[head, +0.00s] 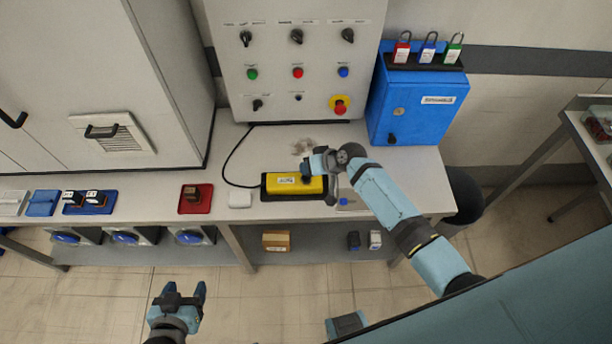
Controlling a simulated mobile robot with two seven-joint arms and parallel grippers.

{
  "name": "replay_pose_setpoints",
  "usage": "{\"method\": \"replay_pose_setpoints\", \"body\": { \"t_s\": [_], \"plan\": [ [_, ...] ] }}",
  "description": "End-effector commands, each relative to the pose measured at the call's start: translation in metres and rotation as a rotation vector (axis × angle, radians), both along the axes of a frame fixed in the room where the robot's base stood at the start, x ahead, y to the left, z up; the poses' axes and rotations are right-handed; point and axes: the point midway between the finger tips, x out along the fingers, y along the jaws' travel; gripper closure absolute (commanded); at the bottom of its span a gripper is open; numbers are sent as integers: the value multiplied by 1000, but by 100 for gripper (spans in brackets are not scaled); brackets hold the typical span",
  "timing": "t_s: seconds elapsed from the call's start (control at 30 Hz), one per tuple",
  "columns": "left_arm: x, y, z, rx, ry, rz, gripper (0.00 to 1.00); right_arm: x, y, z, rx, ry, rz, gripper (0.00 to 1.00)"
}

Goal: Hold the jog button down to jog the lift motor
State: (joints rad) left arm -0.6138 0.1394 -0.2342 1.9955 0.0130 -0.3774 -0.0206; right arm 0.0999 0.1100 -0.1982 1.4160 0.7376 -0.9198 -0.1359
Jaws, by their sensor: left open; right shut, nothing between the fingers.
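A yellow pendant box (283,187) with a black base lies on the bench, and a black cable runs from its left end up to the wall panel. My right gripper (307,177) is shut and empty, with its tips over the right part of the pendant's top. I cannot tell whether the tips touch it. No jog button can be made out; the gripper hides the part of the pendant under it. My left gripper (181,291) is open and empty, low in front of the bench, well apart from the pendant.
The grey control panel (272,97) with knobs, coloured buttons and a red emergency stop (340,105) stands behind. A blue box (385,105) with padlocks on top is at right. A white block (240,199) and a red tray (187,208) lie left of the pendant.

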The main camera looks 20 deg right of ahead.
Motion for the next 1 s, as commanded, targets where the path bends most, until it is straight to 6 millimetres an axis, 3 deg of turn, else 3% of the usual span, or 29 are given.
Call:
{"method": "replay_pose_setpoints", "body": {
  "t_s": [1.0],
  "plan": [
    [-1, 0, -7, 1, 5, -1, 38, 0, 0, -9, 0, -1, 1, 100]
  ]
}}
